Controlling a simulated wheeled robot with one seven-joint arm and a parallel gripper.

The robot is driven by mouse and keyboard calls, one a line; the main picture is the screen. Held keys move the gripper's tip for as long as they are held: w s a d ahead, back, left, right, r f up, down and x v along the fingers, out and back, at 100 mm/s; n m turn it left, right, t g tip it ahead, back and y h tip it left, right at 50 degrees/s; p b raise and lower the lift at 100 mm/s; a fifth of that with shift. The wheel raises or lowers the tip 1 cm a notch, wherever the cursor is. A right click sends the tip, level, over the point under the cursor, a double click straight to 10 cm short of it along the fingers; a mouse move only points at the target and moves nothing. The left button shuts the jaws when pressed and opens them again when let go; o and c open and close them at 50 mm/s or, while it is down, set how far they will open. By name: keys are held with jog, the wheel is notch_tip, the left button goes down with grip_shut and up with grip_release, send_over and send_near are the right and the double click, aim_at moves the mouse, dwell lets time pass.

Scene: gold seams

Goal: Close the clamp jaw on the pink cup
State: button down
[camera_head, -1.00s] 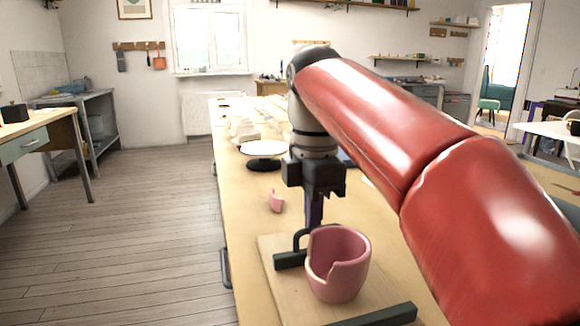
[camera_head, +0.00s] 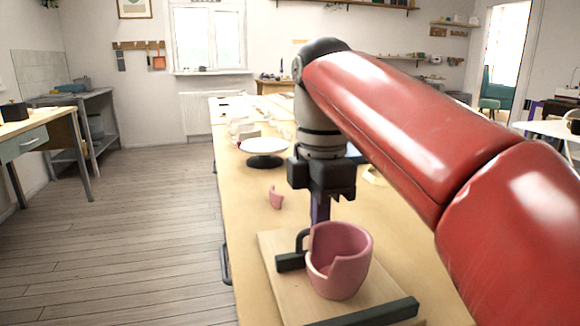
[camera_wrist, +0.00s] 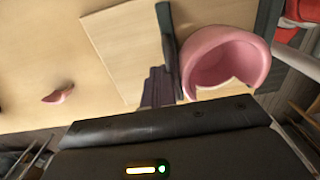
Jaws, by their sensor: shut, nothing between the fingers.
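The pink cup (camera_head: 340,263) stands upright on the wooden clamp board (camera_head: 283,290), with a broken gap in its rim. It also shows in the wrist view (camera_wrist: 213,45). A dark clamp jaw with an upright handle (camera_head: 291,262) is beside the cup's far left side; whether it touches the cup I cannot tell. A second dark bar (camera_head: 380,313) crosses the board's near end. My gripper (camera_head: 320,210) points down behind the cup, its fingertips partly hidden by it. In the wrist view, its shut, empty fingers (camera_wrist: 160,87) are next to the dark jaw (camera_wrist: 167,40).
A pink shard (camera_head: 276,197) lies on the bench left of my gripper. A white round stand (camera_head: 264,148) with a black base is farther back. More pale items lie at the bench's far end. The bench's left edge borders open floor (camera_head: 120,240).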

aim_at(329, 224)
jog(key=shift+s+d+b, duration=0.2)
jog(key=shift+s+d, duration=0.05)
jog(key=shift+s, duration=0.5)
jog(key=shift+s+d+b, duration=0.15)
jog(key=shift+s+d, duration=0.05)
jog(key=shift+s, duration=0.55)
jog(key=shift+w, duration=0.2)
jog(key=shift+w+a+r+p, duration=0.1)
jog(key=shift+w+a+p, duration=0.1)
jog(key=shift+w+p, duration=0.35)
notch_tip(329, 224, up, 6)
jog(key=p, duration=0.5)
jog(key=shift+s+p, duration=0.1)
jog(key=shift+p, duration=0.25)
jog(key=shift+r, duration=1.4)
